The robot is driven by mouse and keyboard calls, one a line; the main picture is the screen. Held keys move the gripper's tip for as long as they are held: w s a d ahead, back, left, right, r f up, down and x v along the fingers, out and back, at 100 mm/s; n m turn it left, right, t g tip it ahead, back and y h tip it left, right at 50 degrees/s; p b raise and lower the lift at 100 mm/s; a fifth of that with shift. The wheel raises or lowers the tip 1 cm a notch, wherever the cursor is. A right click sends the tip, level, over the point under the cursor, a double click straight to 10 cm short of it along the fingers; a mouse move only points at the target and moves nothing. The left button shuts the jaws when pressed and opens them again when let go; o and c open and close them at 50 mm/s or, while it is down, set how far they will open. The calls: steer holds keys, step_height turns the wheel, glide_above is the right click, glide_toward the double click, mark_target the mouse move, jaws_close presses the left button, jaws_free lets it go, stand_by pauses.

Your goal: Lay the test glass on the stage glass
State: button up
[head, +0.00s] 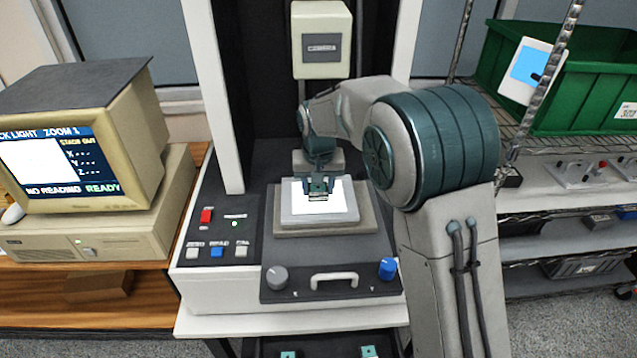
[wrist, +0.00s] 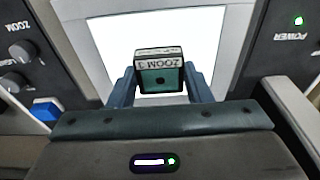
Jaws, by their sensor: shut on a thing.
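The stage glass (head: 300,207) is a bright white lit panel in a grey frame on the machine's bed; it also fills the upper middle of the wrist view (wrist: 215,45). My gripper (head: 318,197) is over the stage glass. In the wrist view its two fingers (wrist: 160,85) are shut on a small dark teal block (wrist: 158,80) with a pale edge marked "ZOOM 3". The block is over the lit panel; I cannot tell if it touches it. I cannot tell whether this block is the test glass; no other clear glass piece shows.
A control panel with a grey knob (head: 277,278), a blue knob (head: 387,269) and a handle (head: 334,281) lies in front of the stage. A monitor (head: 70,160) at left reads "NO READING READY". Teal pieces (head: 370,351) sit below. A green bin (head: 590,85) is at right.

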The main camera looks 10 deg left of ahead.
mark_target(319, 195)
steer(key=shift+f, duration=0.2)
steer(key=o, duration=1)
steer(key=shift+r, duration=0.1)
steer(key=shift+r, duration=0.1)
steer(key=r, duration=0.4)
steer(key=s+r+b, duration=0.1)
steer(key=r, duration=0.3)
steer(key=s+r, duration=0.1)
steer(key=r, duration=0.3)
steer(key=shift+d, duration=0.3)
steer(key=s+d+r+m, duration=0.15)
steer(key=s+d, duration=0.25)
steer(key=d, duration=0.6)
steer(key=shift+m+t, duration=0.75)
steer(key=shift+t, duration=0.15)
steer(key=s+d+f, duration=0.2)
steer(key=s+d, duration=0.3)
steer(key=s, duration=0.2)
steer(key=s+d+f, duration=0.2)
steer(key=s+d, duration=0.4)
steer(key=s, duration=0.1)
steer(key=s+d+f, duration=0.2)
steer(key=s+d, duration=0.3)
steer(key=s, duration=0.2)
steer(key=shift+d, duration=0.25)
